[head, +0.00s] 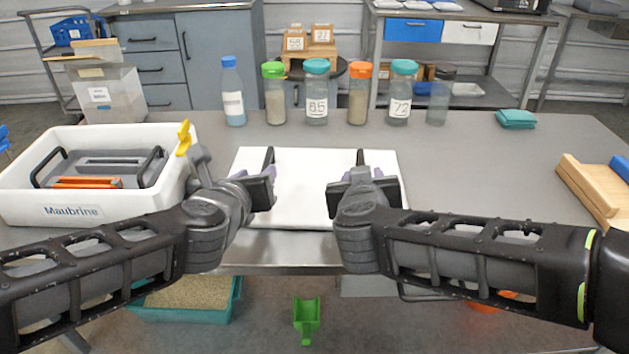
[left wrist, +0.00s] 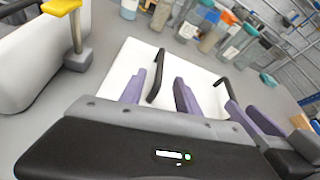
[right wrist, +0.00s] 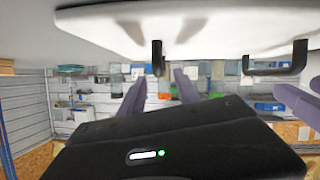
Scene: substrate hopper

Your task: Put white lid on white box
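The white lid (head: 312,185) lies flat on the grey table in front of me, with a black handle at its left (head: 269,156) and another at its right (head: 361,157). The white box (head: 90,212), marked "Maubrine", stands left of the lid. My left gripper (head: 256,173) is open at the left handle, which shows between its purple fingers in the left wrist view (left wrist: 156,82). My right gripper (head: 361,174) is open at the right handle, which shows between its fingers in the right wrist view (right wrist: 158,60). Handle contact is unclear.
Grey pieces and an orange piece (head: 88,182) lie inside the box. A yellow-topped grey post (head: 184,137) stands between box and lid. Several bottles (head: 316,90) line the table's back. A teal cloth (head: 516,118) and wooden piece (head: 592,188) are at right.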

